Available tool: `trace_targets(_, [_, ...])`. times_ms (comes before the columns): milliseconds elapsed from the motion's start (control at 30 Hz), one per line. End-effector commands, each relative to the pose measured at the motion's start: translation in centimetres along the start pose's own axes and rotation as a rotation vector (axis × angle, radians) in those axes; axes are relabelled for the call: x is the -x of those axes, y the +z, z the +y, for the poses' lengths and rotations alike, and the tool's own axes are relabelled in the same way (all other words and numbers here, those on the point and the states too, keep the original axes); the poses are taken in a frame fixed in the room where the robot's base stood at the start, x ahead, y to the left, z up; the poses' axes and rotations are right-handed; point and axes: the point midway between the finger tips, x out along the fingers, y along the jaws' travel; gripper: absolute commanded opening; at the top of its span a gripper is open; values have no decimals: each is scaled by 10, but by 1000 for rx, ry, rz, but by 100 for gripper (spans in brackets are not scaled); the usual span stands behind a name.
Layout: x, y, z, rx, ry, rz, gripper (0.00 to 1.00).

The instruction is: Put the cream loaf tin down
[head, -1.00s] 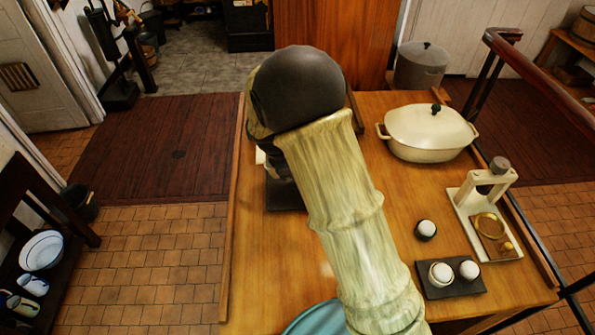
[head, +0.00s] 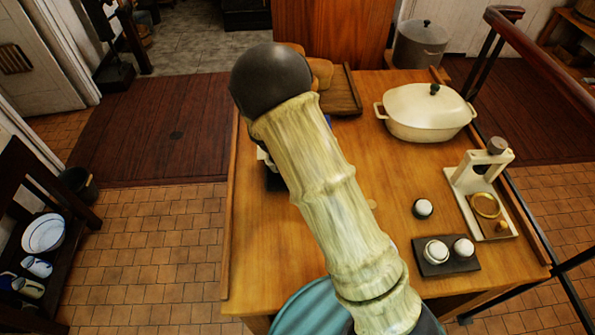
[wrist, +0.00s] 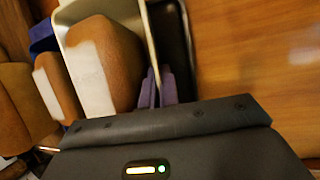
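In the wrist view the cream loaf tin (wrist: 149,38) holds a brown loaf with a pale patch (wrist: 112,65). My gripper (wrist: 159,88) has its two purple-grey fingers close together on the tin's right wall, with the rim between them. A black flat tray or tin (wrist: 178,45) lies just right of the fingers. I cannot tell whether the tin's base touches anything. In the head view my arm hides the gripper and most of the tin; a small pale bit (head: 261,153) shows left of the arm above a dark edge (head: 273,182).
A blue tin (wrist: 42,40) and other loaves (wrist: 55,88) are left of the cream tin. A wooden board (head: 346,96) with bread (head: 321,72) is at the table's back. A cream casserole (head: 425,115), egg cups (head: 423,208) and a press (head: 481,190) stand right. Bare tabletop (head: 385,180) lies between.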

Motion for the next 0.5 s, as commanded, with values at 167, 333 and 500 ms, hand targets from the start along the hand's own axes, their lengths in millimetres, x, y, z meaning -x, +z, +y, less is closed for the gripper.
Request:
trace_targets(167, [-19,-7,-4,1,-1,-3,0])
trace_targets(333, [-30,-12,-6,0,1,-1,0])
trace_targets(500, [-30,-12,-6,-1,1,0,0])
